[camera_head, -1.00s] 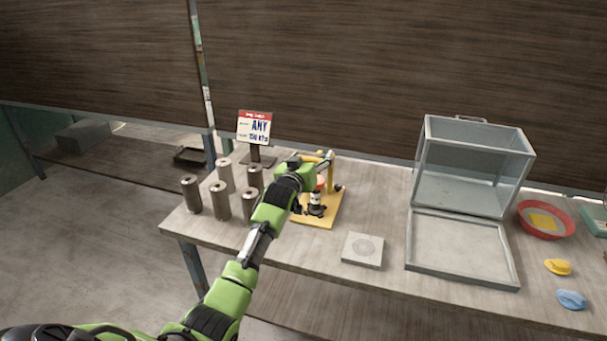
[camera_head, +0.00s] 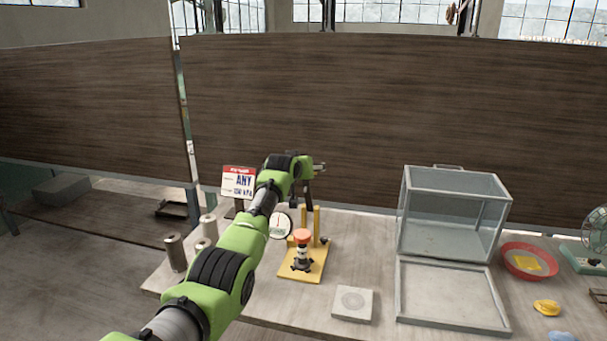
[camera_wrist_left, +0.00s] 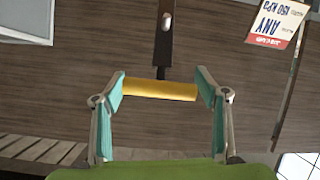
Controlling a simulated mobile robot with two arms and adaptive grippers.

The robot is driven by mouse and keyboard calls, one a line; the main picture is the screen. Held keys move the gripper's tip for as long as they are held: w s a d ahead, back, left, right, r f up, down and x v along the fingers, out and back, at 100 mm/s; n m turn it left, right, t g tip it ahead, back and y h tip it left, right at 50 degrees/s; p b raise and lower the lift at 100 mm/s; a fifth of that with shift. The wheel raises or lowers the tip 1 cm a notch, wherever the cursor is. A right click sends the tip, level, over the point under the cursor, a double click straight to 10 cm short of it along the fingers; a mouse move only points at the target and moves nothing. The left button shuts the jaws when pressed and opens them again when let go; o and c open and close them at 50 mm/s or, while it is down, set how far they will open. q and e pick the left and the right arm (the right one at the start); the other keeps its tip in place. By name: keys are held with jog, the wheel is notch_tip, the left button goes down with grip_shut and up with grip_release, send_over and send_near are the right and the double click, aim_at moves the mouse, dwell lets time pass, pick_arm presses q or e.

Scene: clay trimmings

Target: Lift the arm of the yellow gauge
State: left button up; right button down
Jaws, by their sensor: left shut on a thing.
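The yellow gauge (camera_head: 316,262) stands on the table, with a yellow base, two yellow posts and a black piece topped by an orange disc. A white round dial (camera_head: 282,226) shows beside the posts, partly behind my left arm. My left gripper (camera_head: 317,168) is above and behind the gauge. In the left wrist view, its teal fingers (camera_wrist_left: 160,78) are shut on the ends of a yellow bar handle (camera_wrist_left: 160,91). The handle sits at the end of the gauge's dark arm (camera_wrist_left: 163,45), which is raised high above the base. My right gripper is out of view.
Several grey cylinders (camera_head: 175,252) and a sign (camera_head: 238,183) stand at the left, partly behind my arm. A pale square block (camera_head: 352,304), a clear open case (camera_head: 452,213) and a red bowl (camera_head: 513,268) are to the right.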

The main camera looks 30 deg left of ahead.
pick_arm(q)
jog(key=shift+w+a+r, duration=0.1)
jog(key=shift+w+r, duration=0.15)
jog(key=shift+w, duration=0.35)
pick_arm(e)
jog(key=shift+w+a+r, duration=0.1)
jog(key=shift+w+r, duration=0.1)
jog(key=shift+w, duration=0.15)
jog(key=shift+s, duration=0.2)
pick_arm(q)
jog(key=o, duration=1.6)
jog(key=shift+o, duration=0.2)
jog(key=shift+w+f, duration=0.2)
jog(key=shift+s+r, duration=0.1)
jog(key=shift+s, duration=0.15)
jog(key=v, duration=1.1)
jog(key=shift+s, duration=0.25)
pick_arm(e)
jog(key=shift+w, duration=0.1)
